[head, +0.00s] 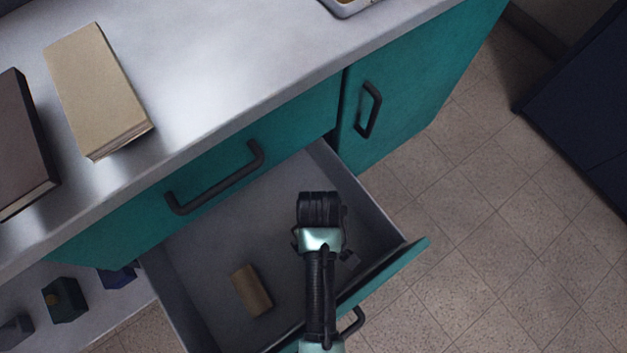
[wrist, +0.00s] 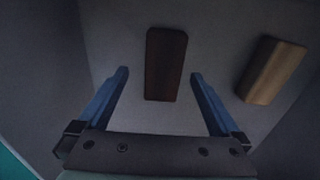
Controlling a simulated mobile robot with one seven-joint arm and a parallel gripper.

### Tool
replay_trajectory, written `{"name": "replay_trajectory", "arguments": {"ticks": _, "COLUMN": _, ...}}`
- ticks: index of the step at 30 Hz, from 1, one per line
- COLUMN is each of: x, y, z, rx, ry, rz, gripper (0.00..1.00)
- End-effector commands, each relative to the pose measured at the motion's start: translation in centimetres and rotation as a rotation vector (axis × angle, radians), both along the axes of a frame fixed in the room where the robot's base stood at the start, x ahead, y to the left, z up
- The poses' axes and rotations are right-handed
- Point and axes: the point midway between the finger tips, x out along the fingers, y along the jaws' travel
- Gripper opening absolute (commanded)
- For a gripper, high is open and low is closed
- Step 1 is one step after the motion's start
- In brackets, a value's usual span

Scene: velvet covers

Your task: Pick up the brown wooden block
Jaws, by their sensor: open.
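The dark brown wooden block (wrist: 165,64) lies on the drawer floor in the wrist view, its long side running away from my gripper. My gripper (wrist: 160,74) is open and empty, with its two blue fingers either side of the block's near part in the picture. I cannot tell how high the fingertips are above it. In the head view my arm hangs over the open drawer (head: 215,240) and hides the dark block and the fingertips. A lighter tan wooden block (wrist: 272,70) lies to the right in the wrist view; it also shows in the head view (head: 251,290).
Drawer walls surround the blocks, with the teal drawer front (head: 385,275) close to my arm. The grey counter (head: 230,60) above holds a tan book (head: 97,90) and a dark book (head: 22,145). Several small dark objects sit on a lower shelf at the left.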

Motion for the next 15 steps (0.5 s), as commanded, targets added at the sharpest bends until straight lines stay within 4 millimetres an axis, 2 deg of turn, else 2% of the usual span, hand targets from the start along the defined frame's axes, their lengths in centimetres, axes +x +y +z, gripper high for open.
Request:
{"name": "replay_trajectory", "arguments": {"ticks": 9, "x": -0.3, "y": 0.5, "z": -4.7, "rx": 0.000, "ry": 0.001, "rz": 0.000, "gripper": 1.00}}
{"name": "replay_trajectory", "arguments": {"ticks": 15, "x": -0.3, "y": 0.5, "z": -4.7, "rx": 0.000, "ry": 0.000, "rz": 0.000, "gripper": 1.00}}
